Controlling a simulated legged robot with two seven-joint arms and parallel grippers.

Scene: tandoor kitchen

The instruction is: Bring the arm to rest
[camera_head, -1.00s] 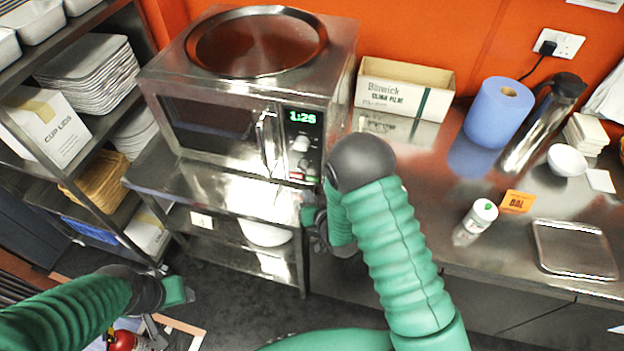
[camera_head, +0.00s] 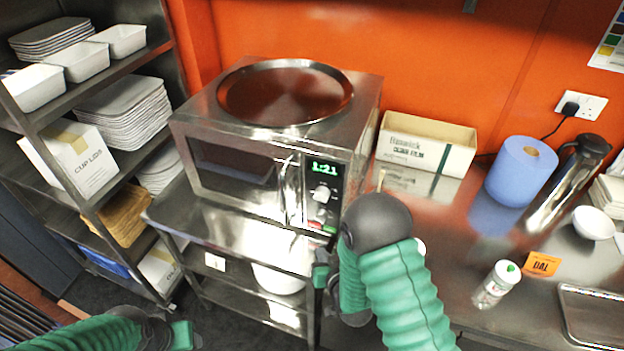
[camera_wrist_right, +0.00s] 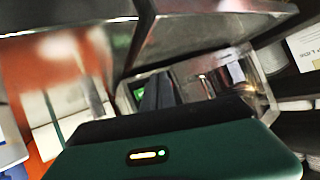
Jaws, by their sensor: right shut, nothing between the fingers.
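My right arm comes in from the bottom right in the head view. Its gripper (camera_head: 324,282) hangs low in front of the steel stand, just below the microwave's right corner, partly hidden by the arm. It is shut and empty. In the right wrist view its dark fingers (camera_wrist_right: 158,92) point toward a blurred metal surface. My left gripper (camera_head: 182,335) is at the bottom left edge of the head view, low over the dark floor. Its fingers are too small and cut off to tell if they are open. No object shows in it.
The microwave (camera_head: 255,180) stands on a steel stand (camera_head: 225,222), with a round tray (camera_head: 285,92) on top. The steel counter (camera_head: 455,235) on the right holds a box (camera_head: 426,145), blue roll (camera_head: 521,170), flask (camera_head: 565,185) and shaker bottle (camera_head: 497,284). A loaded shelf rack (camera_head: 85,92) stands left.

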